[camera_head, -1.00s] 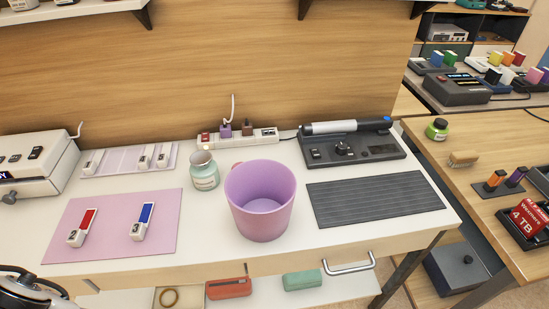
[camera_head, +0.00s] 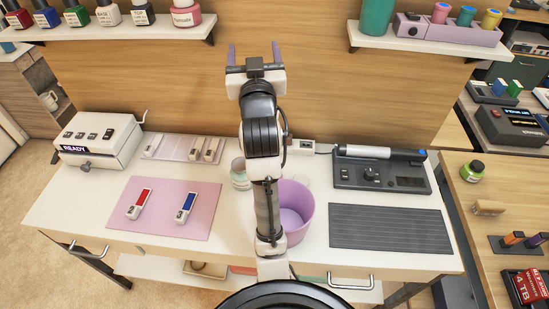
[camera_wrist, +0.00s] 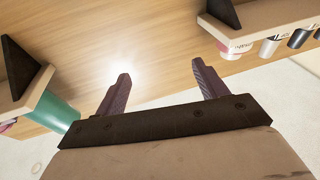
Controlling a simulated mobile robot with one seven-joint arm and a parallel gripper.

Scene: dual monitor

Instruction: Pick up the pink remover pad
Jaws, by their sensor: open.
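My gripper (camera_head: 254,52) is open and empty, raised in front of the wooden back panel between the two wall shelves. Its spread fingers also show in the wrist view (camera_wrist: 162,68), with only the panel beyond them. I cannot identify a pink remover pad for certain. A flat pink mat (camera_head: 206,222) lies on the desk's left side, bearing a red-topped piece (camera_head: 139,204) and a blue-topped piece (camera_head: 186,207). A pink-purple bin (camera_head: 302,213) stands mid-desk, partly hidden by my arm. A pink labelled bottle (camera_head: 186,13) stands on the upper left shelf.
A pale green jar (camera_head: 239,174) stands beside the bin, partly behind my arm. A black device (camera_head: 380,170) and dark ribbed mat (camera_head: 390,229) occupy the right. The wall shelves (camera_head: 195,30) (camera_head: 430,43) flank my gripper. A white box (camera_head: 100,138) stands far left.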

